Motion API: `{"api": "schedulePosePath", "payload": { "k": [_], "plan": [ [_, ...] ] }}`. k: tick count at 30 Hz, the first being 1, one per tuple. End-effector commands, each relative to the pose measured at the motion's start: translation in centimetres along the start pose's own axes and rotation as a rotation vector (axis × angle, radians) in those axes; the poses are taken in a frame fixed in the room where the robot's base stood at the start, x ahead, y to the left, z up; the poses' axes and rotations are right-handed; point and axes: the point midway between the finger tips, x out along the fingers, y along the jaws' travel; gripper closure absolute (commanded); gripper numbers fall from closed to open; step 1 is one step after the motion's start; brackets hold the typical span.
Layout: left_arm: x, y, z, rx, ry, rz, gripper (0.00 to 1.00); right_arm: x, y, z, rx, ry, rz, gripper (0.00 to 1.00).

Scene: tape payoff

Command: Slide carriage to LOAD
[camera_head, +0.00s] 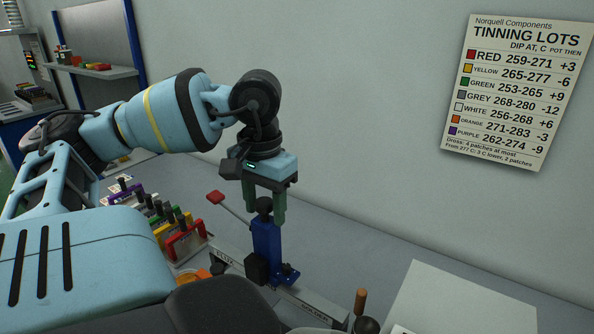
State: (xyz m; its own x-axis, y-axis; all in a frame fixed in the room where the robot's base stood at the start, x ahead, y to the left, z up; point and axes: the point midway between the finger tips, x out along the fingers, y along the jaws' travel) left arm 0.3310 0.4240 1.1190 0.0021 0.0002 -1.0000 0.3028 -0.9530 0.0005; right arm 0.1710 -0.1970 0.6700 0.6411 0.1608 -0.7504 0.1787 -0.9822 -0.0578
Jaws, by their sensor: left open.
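The carriage appears to be the upright blue block (266,240) with a dark round knob (265,205) on top. It stands on a grey rail (315,303) with the word "FLUX" near its left end and a partly readable label further right. No LOAD mark is readable. My left gripper (265,212) points down over the block, its green fingers open on either side of the knob. I cannot tell whether they touch it. A red-tipped grey lever (230,208) slants up to the left beside the block. My right gripper is not in view.
Several coloured tagged holders (185,240) stand left of the rail. An orange-brown handle (360,301) rises near the rail's right end. A pale panel (460,300) lies at the lower right. A tinning lots chart (516,90) hangs on the wall. Shelving (95,72) stands back left.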

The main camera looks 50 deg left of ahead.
Motion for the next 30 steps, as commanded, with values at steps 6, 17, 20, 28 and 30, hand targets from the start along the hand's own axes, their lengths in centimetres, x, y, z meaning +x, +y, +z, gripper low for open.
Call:
{"api": "schedulePosePath", "payload": {
  "k": [6, 17, 20, 28, 30],
  "plan": [
    [-0.6, 0.0, 0.0, 0.000, 0.001, -0.002, 0.51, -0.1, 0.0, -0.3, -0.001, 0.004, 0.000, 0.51],
    [-3.1, 0.0, 0.0, 0.000, 0.000, -0.001, 0.51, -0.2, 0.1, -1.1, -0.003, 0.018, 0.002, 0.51],
    [-3.8, 0.0, 0.0, 0.000, 0.001, -0.002, 0.51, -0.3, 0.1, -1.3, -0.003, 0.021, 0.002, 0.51],
    [-5.6, 0.0, 0.0, 0.000, 0.000, -0.002, 0.51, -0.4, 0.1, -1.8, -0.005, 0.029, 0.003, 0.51],
    [-6.1, 0.0, 0.0, 0.000, -0.001, -0.001, 0.51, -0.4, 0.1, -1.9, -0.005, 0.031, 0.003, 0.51]
  ]
}}
